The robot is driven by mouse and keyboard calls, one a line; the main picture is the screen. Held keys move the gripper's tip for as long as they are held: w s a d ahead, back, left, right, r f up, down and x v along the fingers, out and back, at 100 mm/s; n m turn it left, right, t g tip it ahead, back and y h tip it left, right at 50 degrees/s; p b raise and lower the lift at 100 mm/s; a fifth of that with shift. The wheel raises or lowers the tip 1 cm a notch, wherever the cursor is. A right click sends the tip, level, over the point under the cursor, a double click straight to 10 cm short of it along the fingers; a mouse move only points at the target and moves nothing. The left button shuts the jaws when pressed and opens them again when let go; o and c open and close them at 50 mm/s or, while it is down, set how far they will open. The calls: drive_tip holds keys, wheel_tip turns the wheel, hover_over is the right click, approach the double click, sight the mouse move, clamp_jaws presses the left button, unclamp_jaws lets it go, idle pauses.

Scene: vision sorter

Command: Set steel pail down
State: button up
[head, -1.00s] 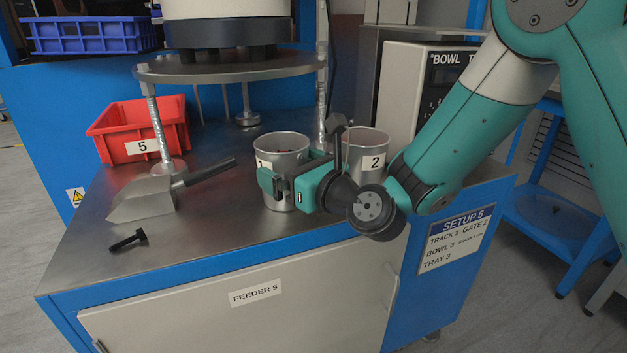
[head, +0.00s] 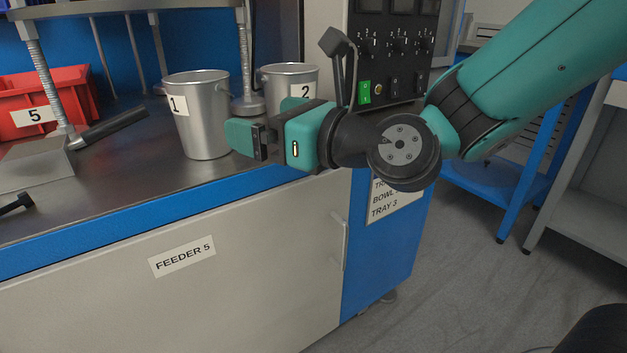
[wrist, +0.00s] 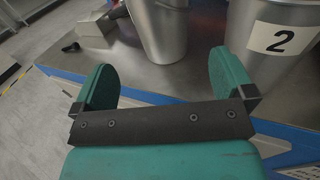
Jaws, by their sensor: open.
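Two steel pails stand upright on the metal bench top: pail 1 (head: 207,128) and pail 2 (head: 284,76), which is behind and to the right. Which of them is the task's pail, I cannot tell. My gripper (head: 265,121) is open and empty in front of the pails, over the bench's front edge; part of it hides the lower side of pail 2. In the wrist view, a pail (wrist: 163,35) stands beyond and between the two spread fingers (wrist: 163,80), apart from them. Pail 2 (wrist: 268,70) is at the right, partly behind the right finger.
A red bin 5 (head: 75,87) and a metal scoop (head: 35,168) with a dark handle are left of the pails. A black bolt-like piece (head: 15,204) lies near the front edge. A control box (head: 388,70) stands right of pail 2. Bare bench lies left of pail 1.

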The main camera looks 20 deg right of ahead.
drive_tip(key=s+a+f+n+g+h, duration=0.1)
drive_tip(key=s+f+n+g, duration=0.25)
drive_tip(key=n, duration=0.65)
drive_tip(key=s+f+n+g+h, duration=0.1)
drive_tip(key=s+f+n+g, duration=0.3)
drive_tip(key=n, duration=0.5)
drive_tip(key=s+d+f+n+g+h, duration=0.2)
drive_tip(key=s+d+n+g+h, duration=0.3)
drive_tip(key=s+n, duration=0.6)
drive_tip(key=d+n+g, duration=0.1)
drive_tip(key=d+n, duration=0.1)
drive_tip(key=n, duration=0.3)
drive_tip(key=shift+s+f, duration=0.3)
drive_tip(key=shift+d+g, duration=0.1)
drive_tip(key=shift+g, duration=0.15)
wheel_tip(320, 180, up, 42)
drive_tip(key=p, duration=4.2)
drive_tip(key=shift+r, duration=0.1)
